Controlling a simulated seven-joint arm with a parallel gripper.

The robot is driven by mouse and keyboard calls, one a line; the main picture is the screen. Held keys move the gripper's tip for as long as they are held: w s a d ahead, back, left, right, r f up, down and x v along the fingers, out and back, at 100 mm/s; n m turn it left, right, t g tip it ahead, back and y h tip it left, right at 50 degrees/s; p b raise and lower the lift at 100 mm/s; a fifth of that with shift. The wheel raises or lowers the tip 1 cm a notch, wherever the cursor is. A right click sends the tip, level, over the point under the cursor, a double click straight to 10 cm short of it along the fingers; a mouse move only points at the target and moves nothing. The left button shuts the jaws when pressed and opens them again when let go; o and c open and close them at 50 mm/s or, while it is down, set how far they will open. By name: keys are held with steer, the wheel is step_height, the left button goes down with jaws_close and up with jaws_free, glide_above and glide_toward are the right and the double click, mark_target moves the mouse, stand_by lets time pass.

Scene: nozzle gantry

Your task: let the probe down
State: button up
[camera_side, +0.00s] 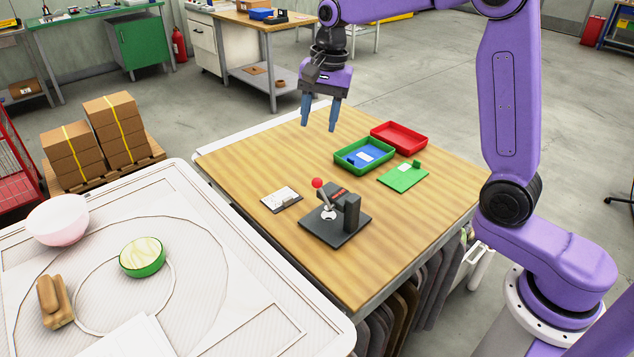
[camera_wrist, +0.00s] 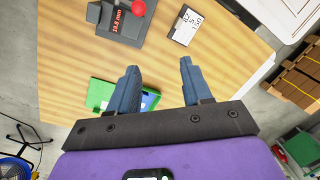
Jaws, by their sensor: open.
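The nozzle gantry, a dark grey device (camera_side: 351,213) on a flat dark base, stands on the wooden table's front part. A lever with a red ball knob (camera_side: 317,183) rises at its left side. A small pale round part (camera_side: 328,213) shows low at its front; I cannot tell whether it is the probe. In the wrist view the device (camera_wrist: 122,26) is at the top left, with a red-digit display and its red knob (camera_wrist: 138,7). My gripper (camera_side: 320,126) is open and empty above the table's far part, apart from the device. Its fingers (camera_wrist: 157,72) also show in the wrist view.
A card (camera_side: 282,198) with printed figures lies left of the device. A green tray (camera_side: 345,163) with a blue item, a red tray (camera_side: 418,143) and a green board (camera_side: 392,180) lie behind it, to the right. A white table (camera_side: 270,310) with a bowl stands at left.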

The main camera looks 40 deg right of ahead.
mark_target(317, 178)
steer(key=s+a+r+n+g, duration=0.1)
steer(key=s+a+r+n, duration=0.35)
steer(key=n, duration=0.35)
steer(key=shift+h, duration=0.5)
steer(key=f, duration=1.7)
steer(key=shift+w+d+f, duration=0.1)
steer(key=shift+w+f, duration=0.05)
steer(key=shift+w, duration=0.05)
jaws_close()
